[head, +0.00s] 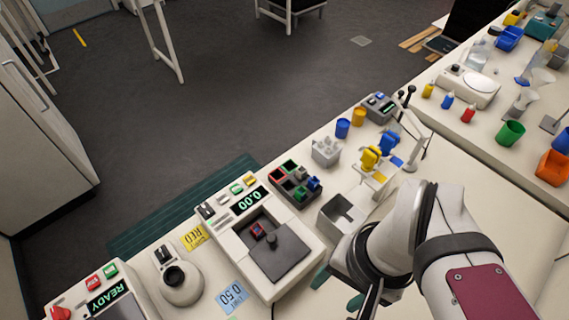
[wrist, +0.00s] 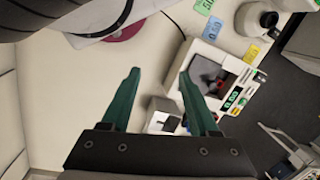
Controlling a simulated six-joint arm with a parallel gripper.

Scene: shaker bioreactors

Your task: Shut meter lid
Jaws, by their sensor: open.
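The meter (head: 232,245) is a white box on the bench with a lit display reading 0.00. Its dark grey lid (head: 285,264) has a round dark knob (head: 271,241) and lies over the near part of the well. The meter also shows in the wrist view (wrist: 233,67), right of my fingers. My gripper (wrist: 160,72) is open and empty, its green fingers apart. In the head view its fingertips (head: 338,290) show partly behind my arm, right of the meter.
A round white device (head: 180,280) and a blue 0.50 card (head: 231,296) are to the left. A READY machine (head: 108,296) stands farther left.

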